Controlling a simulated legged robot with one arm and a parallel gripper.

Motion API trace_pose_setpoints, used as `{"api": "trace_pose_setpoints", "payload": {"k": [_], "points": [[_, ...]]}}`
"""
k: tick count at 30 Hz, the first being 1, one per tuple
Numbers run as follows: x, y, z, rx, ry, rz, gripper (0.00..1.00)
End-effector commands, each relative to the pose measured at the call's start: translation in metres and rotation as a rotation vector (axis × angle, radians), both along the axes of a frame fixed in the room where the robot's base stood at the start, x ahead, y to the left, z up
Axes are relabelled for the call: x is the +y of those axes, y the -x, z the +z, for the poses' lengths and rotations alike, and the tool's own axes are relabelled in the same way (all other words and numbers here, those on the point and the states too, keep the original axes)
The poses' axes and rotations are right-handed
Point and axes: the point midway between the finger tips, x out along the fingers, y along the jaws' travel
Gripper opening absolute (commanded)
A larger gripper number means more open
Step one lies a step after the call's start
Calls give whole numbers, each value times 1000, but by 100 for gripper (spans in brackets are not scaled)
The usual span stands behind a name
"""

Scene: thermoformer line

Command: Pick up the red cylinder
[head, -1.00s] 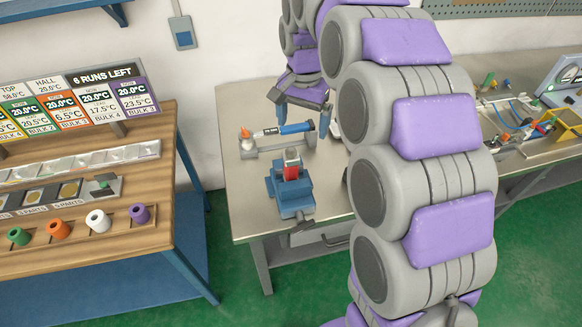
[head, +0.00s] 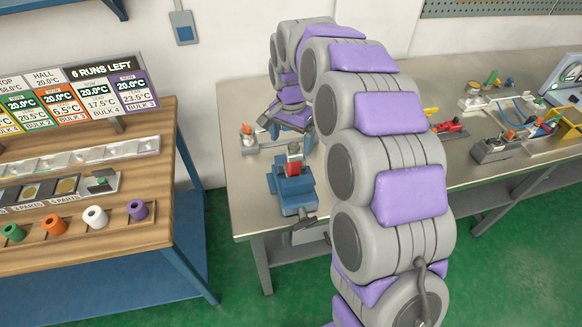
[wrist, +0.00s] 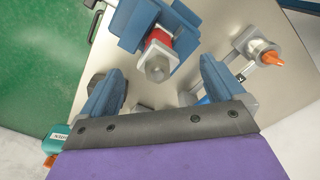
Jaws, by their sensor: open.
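The red cylinder (head: 296,167) stands in a blue vise (head: 293,190) near the bench's front left corner. In the wrist view the red cylinder (wrist: 160,38) has a grey hexagonal end facing the camera and sits between the blue vise jaws (wrist: 128,22). My gripper (head: 289,124) is just behind and above the vise in the head view. In the wrist view my gripper (wrist: 163,88) has its two blue fingers spread wide, with nothing held between them. The cylinder lies beyond the fingertips, apart from them. Its lower part is hidden by the vise.
A holder with an orange-tipped piece (head: 247,131) is left of my gripper; it also shows in the wrist view (wrist: 272,58). A wooden table (head: 150,200) with coloured rings stands left, across a gap. More fixtures (head: 495,148) fill the bench's right.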

Motion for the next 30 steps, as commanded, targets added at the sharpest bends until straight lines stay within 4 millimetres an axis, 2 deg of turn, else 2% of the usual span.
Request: {"api": "trace_pose_setpoints", "payload": {"k": [8, 18, 25, 30], "points": [[-3, 0, -15, 2, -2, 0, 96], [1, -4, -61, 4, 1, 1, 96], [-1, -5, -61, 2, 0, 0, 96], [-2, -5, -60, 3, -1, 0, 81]]}}
